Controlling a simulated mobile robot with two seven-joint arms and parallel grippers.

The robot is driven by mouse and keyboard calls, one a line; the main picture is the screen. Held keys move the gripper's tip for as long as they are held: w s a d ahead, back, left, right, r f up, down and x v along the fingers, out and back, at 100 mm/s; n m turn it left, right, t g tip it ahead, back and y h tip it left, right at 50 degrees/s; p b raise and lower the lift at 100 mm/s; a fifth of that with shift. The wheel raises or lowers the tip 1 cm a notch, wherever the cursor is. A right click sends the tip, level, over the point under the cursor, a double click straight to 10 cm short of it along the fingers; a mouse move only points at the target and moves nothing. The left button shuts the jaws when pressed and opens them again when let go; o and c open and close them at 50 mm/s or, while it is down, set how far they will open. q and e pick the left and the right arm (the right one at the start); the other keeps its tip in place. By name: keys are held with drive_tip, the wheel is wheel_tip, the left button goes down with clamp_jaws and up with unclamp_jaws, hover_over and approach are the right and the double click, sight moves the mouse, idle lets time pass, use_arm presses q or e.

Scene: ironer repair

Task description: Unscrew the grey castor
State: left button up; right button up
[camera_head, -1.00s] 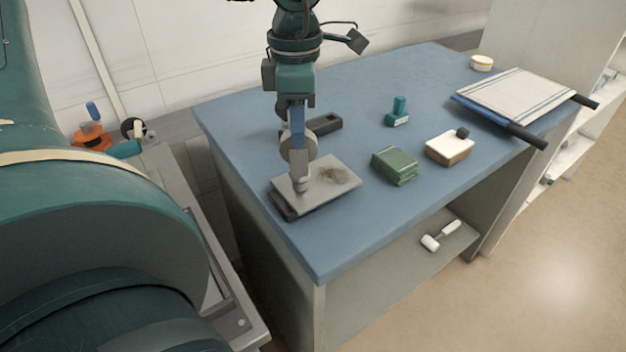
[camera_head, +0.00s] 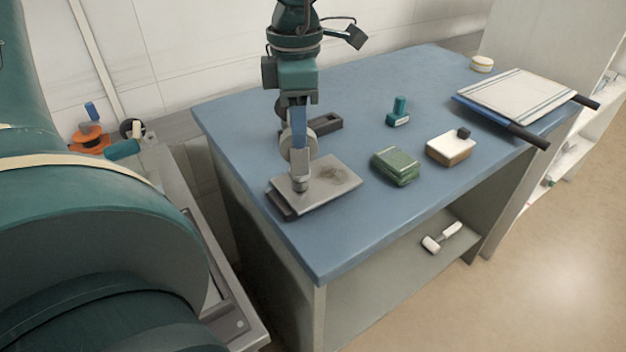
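The grey castor (camera_head: 301,155) stands upright with its stem on a flat grey metal plate (camera_head: 342,188), which has a dark smudge. The plate lies near the left front edge of the blue workbench. My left gripper (camera_head: 298,128) comes straight down from above, and its blue finger lies against the castor's wheel. It appears shut on the castor; the far finger is mostly hidden. I cannot tell whether the stem is still in the plate's thread. My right gripper is not in view.
On the blue bench (camera_head: 340,245) are a dark tool block (camera_head: 326,124), a teal stamp-like thing (camera_head: 398,112), green pads (camera_head: 395,165), a white-topped brown block (camera_head: 450,147) and a striped board (camera_head: 518,95).

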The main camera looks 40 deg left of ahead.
use_arm(q)
drive_tip(key=shift+r+p, duration=1.75)
drive_tip(key=shift+r, duration=0.85)
drive_tip(key=shift+f, duration=0.1)
drive_tip(key=r+b, duration=0.1)
drive_tip(key=b, duration=0.1)
drive_tip(key=shift+r+b, duration=0.25)
drive_tip(key=shift+b, duration=0.15)
drive_tip(key=shift+f, duration=3.25)
drive_tip(key=shift+c, duration=0.6)
clamp_jaws()
